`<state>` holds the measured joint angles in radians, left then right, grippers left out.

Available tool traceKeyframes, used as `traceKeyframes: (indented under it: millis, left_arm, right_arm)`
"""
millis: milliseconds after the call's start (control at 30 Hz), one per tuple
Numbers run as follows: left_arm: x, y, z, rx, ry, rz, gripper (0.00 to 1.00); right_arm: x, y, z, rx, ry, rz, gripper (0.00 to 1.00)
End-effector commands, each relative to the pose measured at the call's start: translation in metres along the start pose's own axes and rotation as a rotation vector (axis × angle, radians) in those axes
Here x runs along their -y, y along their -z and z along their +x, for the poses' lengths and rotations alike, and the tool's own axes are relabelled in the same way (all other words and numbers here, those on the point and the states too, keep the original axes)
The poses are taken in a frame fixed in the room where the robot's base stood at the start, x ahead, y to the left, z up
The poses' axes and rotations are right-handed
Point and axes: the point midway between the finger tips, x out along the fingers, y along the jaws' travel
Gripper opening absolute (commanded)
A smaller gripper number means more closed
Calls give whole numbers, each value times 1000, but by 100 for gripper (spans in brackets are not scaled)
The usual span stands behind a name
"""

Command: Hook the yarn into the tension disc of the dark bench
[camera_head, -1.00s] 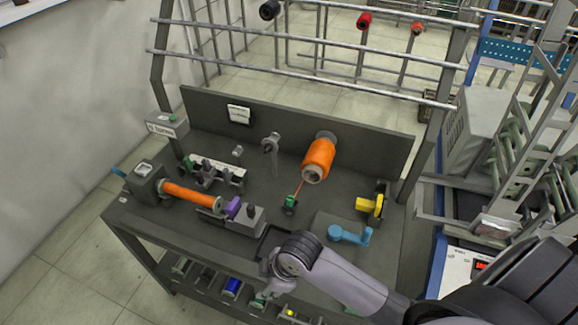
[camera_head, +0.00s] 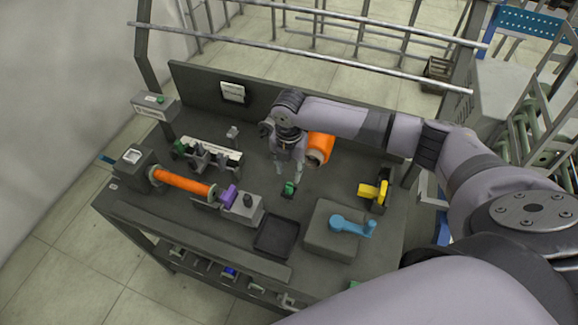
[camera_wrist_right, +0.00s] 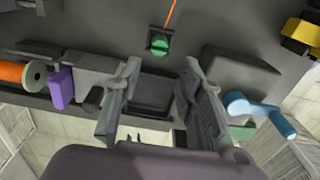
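The dark bench (camera_head: 262,205) fills the middle of the head view. A large orange yarn cone (camera_head: 320,147) is at its back, partly hidden by my right arm. A small green clip (camera_head: 289,188) stands on the bench; in the wrist view, orange yarn (camera_wrist_right: 170,14) runs to this clip (camera_wrist_right: 158,42). My right gripper (camera_head: 288,171) is over the bench beside the cone, fingers pointing down near the clip. In the wrist view the gripper (camera_wrist_right: 162,72) is open and empty, the clip beyond its fingertips. I cannot make out the tension disc; my arm covers that area. My left gripper is not in view.
An orange-wound bobbin (camera_head: 182,184) lies at the left by a purple piece (camera_head: 229,193). A black tray (camera_head: 277,238), a blue crank (camera_head: 352,226) and a yellow part (camera_head: 373,191) are at the front and right. Metal rails (camera_head: 300,47) run behind.

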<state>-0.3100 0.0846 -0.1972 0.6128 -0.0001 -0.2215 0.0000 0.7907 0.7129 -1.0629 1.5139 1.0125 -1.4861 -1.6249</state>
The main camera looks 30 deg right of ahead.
Motion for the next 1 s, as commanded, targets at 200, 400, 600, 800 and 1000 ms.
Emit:
traceKeyframes:
  millis: [200, 400, 600, 800, 1000]
  left_arm:
    - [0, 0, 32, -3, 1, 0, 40]
    - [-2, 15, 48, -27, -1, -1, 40]
    - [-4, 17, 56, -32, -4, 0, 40]
    - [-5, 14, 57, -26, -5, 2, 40]
    - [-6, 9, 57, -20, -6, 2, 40]
  right_arm:
    - [0, 0, 32, 1, -1, 0, 35]
    - [0, 1, 53, 0, -1, 1, 35]
    - [0, 0, 74, -1, 0, 1, 35]
    - [-1, 0, 78, 0, -2, 1, 35]
    - [-1, 0, 78, 0, -2, 1, 34]
